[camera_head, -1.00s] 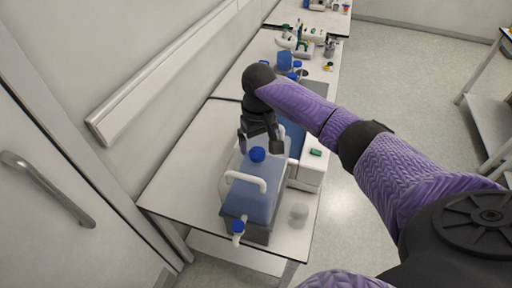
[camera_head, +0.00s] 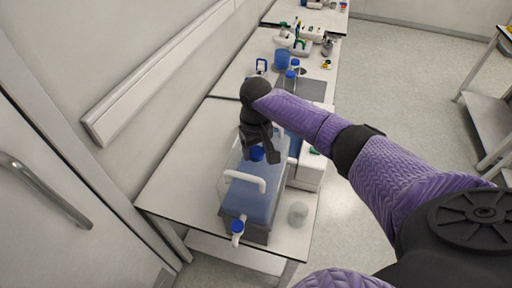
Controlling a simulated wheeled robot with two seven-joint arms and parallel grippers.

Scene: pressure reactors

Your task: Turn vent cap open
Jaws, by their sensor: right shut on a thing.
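A blue vent cap (camera_head: 257,154) sits on top of a translucent carboy (camera_head: 233,192) with blue liquid, a white handle and a blue-topped spigot (camera_head: 237,228) at its front. The carboy stands upright near the front of the bench. My right gripper (camera_head: 262,153) reaches down from above and behind, its dark fingers at the cap. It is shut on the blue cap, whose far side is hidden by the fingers. My left gripper is not in view.
A small clear beaker (camera_head: 298,213) stands right of the carboy near the bench edge. A white device (camera_head: 308,173) stands behind it. Blue-capped bottles (camera_head: 292,74) and other labware are farther back. The bench (camera_head: 175,185) is clear on the left.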

